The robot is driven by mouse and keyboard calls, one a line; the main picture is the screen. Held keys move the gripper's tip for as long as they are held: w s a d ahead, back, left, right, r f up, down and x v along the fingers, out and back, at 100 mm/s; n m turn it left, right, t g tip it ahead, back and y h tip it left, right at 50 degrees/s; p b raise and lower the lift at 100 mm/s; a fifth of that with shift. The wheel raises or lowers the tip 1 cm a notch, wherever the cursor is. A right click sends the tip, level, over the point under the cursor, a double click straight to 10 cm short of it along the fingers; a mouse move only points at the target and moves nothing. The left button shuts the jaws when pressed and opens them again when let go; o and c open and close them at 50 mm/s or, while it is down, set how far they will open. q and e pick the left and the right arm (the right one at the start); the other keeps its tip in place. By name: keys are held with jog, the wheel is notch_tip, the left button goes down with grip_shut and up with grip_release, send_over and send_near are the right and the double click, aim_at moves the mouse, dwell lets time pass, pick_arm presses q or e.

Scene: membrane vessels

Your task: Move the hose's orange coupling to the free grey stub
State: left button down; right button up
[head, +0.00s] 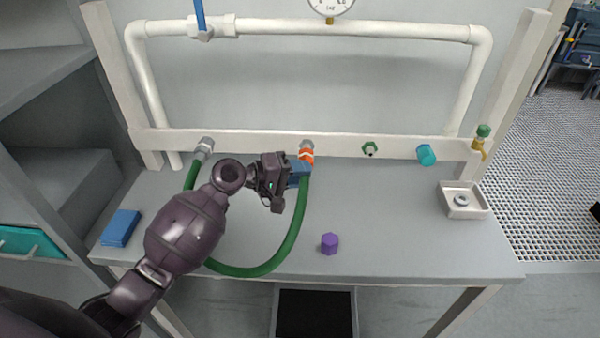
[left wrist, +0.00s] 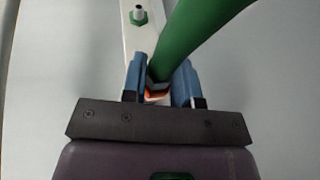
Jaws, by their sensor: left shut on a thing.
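The green hose (head: 291,240) loops over the bench from a grey fitting (head: 205,147) at the left of the white rail. Its other end bears the orange coupling (head: 307,157), which sits at a grey stub (head: 307,145) mid-rail; whether it is fully seated I cannot tell. My left gripper (head: 302,172) has its blue fingers shut on the coupling. In the left wrist view the fingers (left wrist: 162,90) flank the hose (left wrist: 190,35), with a sliver of orange coupling (left wrist: 157,95) between them. My right gripper is not in view.
A purple cap (head: 330,243) stands on the bench.

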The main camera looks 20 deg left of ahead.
pick_arm(q)
jog(key=shift+w, duration=0.15)
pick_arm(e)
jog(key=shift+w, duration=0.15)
pick_arm(q)
jog(key=shift+w+a, duration=0.1)
jog(key=shift+w, duration=0.25)
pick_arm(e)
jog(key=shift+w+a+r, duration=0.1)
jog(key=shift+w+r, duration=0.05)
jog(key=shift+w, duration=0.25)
pick_arm(q)
jog(key=shift+w+a+b, duration=0.1)
jog(key=shift+w+b, duration=0.15)
jog(key=shift+b, duration=0.05)
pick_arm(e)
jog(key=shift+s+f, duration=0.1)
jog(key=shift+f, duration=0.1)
